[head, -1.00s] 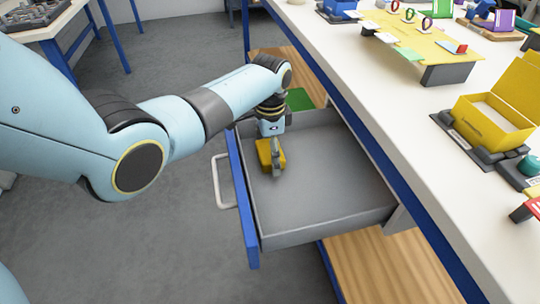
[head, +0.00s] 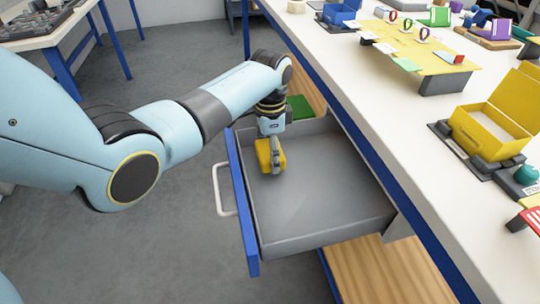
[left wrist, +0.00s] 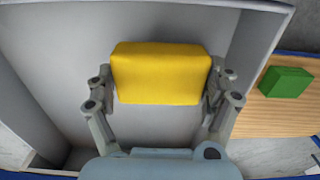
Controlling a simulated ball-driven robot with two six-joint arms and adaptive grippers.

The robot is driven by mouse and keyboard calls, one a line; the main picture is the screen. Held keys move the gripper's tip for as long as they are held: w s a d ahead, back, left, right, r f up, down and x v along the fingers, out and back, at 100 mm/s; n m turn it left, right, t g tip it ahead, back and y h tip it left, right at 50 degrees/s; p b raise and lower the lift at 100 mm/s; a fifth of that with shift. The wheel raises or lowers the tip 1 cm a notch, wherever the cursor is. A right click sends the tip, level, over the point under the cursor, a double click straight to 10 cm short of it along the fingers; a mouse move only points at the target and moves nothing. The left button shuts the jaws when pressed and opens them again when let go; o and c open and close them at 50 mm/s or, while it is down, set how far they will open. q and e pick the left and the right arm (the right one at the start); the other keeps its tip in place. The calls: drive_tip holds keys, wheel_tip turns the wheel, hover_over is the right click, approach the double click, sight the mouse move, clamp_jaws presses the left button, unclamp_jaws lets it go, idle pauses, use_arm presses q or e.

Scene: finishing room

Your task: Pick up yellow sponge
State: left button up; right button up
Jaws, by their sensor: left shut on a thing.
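The yellow sponge (head: 264,153) is a small block inside the open grey drawer (head: 310,210), near the drawer's blue front panel. In the left wrist view the sponge (left wrist: 161,73) sits between the two fingers of my left gripper (left wrist: 160,88), which touch its two ends. My left gripper (head: 275,158) points down into the drawer and is shut on the sponge. I cannot tell whether the sponge touches the drawer floor. My right gripper is in neither view.
The drawer has a pale handle (head: 222,190) on its blue front. A green block (head: 300,108) lies on a wooden shelf beyond the drawer. The white worktop at right holds an open yellow box (head: 490,130) and several small items. The rest of the drawer is empty.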

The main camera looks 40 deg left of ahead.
use_arm(q)
drive_tip(key=w+d+r, duration=0.3)
drive_tip(key=d+r, duration=0.5)
drive_tip(key=d, duration=0.3)
drive_tip(key=shift+w, duration=0.35)
